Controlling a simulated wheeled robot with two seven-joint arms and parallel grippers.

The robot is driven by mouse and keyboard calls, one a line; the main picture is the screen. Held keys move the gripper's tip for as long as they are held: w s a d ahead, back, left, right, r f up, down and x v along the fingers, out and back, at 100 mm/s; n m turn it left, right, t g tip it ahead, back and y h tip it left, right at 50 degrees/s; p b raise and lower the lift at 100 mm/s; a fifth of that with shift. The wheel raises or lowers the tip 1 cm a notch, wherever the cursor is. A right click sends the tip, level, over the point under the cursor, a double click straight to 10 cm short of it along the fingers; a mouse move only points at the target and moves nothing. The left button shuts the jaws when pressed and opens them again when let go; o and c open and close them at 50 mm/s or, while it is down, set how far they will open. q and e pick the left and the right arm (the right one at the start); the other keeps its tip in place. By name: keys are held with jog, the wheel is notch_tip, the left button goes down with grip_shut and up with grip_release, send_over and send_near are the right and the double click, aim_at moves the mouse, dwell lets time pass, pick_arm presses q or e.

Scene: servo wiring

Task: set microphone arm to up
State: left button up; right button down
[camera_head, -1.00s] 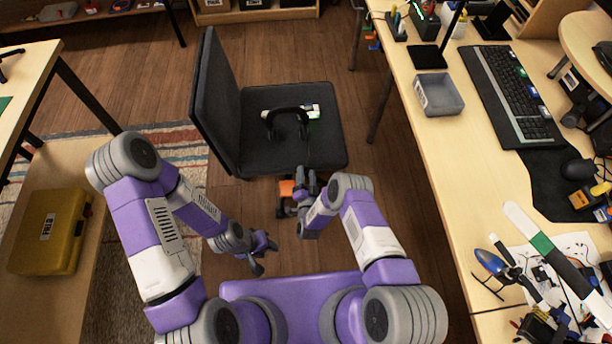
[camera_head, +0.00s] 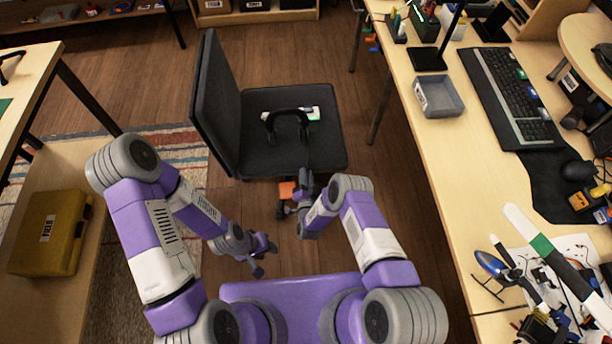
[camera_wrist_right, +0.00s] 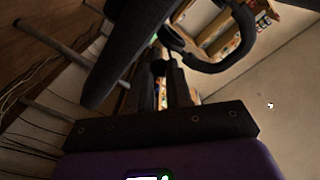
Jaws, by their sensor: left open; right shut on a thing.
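A black headset (camera_head: 287,114) shows as a dark curved band over the seat of the grey office chair (camera_head: 257,157). The band also arcs across the top of the right wrist view (camera_wrist_right: 240,45). My right gripper (camera_head: 305,182) is at the seat's front edge, just below the headset in the head view. Its fingers (camera_wrist_right: 170,88) are shut on part of the headset; which part is too dark to tell. The microphone arm cannot be made out clearly. My left gripper (camera_head: 263,256) is open and empty, low in front of the chair.
The chair back (camera_head: 217,105) stands to the left. The desk (camera_head: 415,150) on the right carries a grey tray (camera_head: 439,97) and a keyboard (camera_head: 510,95). A yellow case (camera_head: 48,235) is at lower left.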

notch_tip(320, 180, up, 11)
jog(key=w+g+p, duration=0.1)
jog(key=g+p, duration=0.6)
jog(key=p, duration=0.5)
jog(key=shift+w+f, duration=0.15)
jog(key=shift+f, duration=0.05)
